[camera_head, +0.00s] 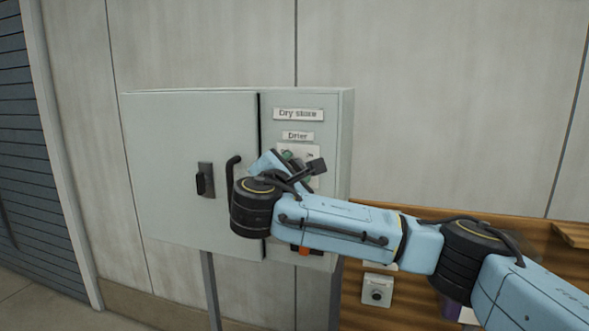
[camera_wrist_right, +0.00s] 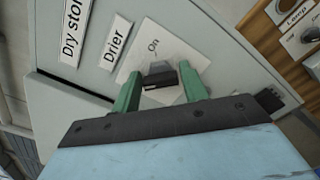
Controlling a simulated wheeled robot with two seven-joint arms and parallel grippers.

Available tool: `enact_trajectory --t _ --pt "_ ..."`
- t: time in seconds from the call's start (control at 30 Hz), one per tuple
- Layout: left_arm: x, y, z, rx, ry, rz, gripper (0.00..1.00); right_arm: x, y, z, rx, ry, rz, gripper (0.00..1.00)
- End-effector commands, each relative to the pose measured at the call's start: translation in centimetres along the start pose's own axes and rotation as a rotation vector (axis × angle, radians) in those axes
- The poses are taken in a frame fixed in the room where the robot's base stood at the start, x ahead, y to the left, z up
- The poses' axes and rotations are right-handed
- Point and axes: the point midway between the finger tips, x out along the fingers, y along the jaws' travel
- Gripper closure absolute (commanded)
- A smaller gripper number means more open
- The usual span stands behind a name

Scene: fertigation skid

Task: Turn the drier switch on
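The drier switch (camera_wrist_right: 160,74) is a dark knob on a white plate marked "On" in the right wrist view. The label "Drier" (camera_wrist_right: 116,42) is beside it, and also shows in the head view (camera_head: 297,135). My right gripper (camera_wrist_right: 161,84) has its two green fingers on either side of the knob, spread apart with what look like narrow gaps. I cannot tell whether either finger touches it. In the head view my right gripper (camera_head: 292,158) is at the plate, and my wrist hides the knob. My left gripper is not in view.
The switch is on a grey wall cabinet (camera_head: 185,120) with a black door handle (camera_head: 205,180). A label "Dry store" (camera_head: 298,114) is above. A wooden panel (camera_head: 345,310) at the lower right carries a small switch box (camera_head: 377,290). The wrist view shows a "Lamp" label (camera_wrist_right: 297,14).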

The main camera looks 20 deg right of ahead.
Motion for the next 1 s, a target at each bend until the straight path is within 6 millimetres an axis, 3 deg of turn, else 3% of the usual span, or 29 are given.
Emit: enact_trajectory --t 0.03,0.2,0.57,1.0 --pt "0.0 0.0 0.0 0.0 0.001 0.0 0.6 0.0 0.0 0.0 0.0 0.0 0.0 0.64" --pt "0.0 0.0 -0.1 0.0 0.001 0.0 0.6 0.0 0.0 0.0 0.0 0.0 0.0 0.85" --pt "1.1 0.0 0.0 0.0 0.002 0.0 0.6 0.0 -0.3 -0.2 0.063 0.001 -0.002 0.85" --pt "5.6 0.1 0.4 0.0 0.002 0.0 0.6 -0.1 -0.6 -0.5 0.415 0.002 -0.002 0.85"
